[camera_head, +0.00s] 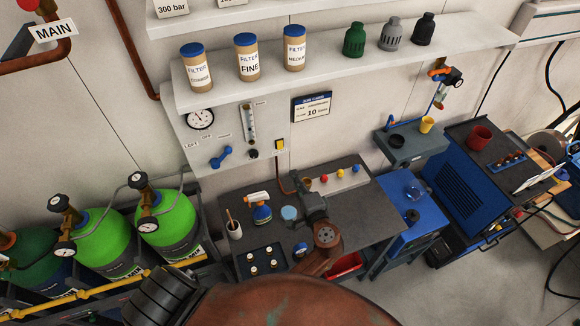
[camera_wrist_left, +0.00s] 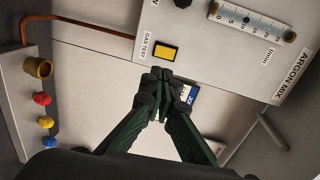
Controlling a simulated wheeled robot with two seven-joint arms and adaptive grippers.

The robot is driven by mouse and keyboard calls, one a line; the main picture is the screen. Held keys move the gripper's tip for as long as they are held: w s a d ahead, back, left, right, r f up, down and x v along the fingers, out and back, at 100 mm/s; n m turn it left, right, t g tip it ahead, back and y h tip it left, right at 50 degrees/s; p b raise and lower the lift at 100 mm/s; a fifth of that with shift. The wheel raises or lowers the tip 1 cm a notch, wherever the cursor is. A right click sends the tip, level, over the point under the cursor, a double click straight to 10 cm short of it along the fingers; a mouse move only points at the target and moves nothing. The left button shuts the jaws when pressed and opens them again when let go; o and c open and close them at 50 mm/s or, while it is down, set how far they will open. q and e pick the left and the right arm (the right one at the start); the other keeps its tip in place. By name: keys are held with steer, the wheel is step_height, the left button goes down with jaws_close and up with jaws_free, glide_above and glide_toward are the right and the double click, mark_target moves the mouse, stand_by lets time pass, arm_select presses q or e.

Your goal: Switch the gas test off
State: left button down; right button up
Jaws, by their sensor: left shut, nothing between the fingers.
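The gas test switch is a yellow rocker in a dark frame on the grey panel (camera_head: 232,172). In the head view the switch (camera_head: 280,145) is at the panel's lower right. In the left wrist view the yellow switch (camera_wrist_left: 166,52) is at upper centre, beside the GAS TEST label (camera_wrist_left: 149,43). Its rocker position is too small to tell. My left gripper (camera_head: 308,184) is dark and shut, with nothing held. In the left wrist view its fingertips (camera_wrist_left: 161,74) show just below the switch; whether they touch it I cannot tell. My right gripper is not in view.
The panel also carries a gauge (camera_head: 200,119), flow tube (camera_head: 249,123) and blue lever (camera_head: 221,157). Below, the dark bench (camera_head: 345,205) holds a spray bottle (camera_head: 260,207) and a strip of coloured knobs (camera_head: 340,177). Green cylinders (camera_head: 170,222) stand left.

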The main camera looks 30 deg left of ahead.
mark_target(280, 148)
arm_select(q)
steer(key=b+x, duration=0.2)
steer(key=x, duration=1.1)
steer(key=shift+w+d, duration=0.1)
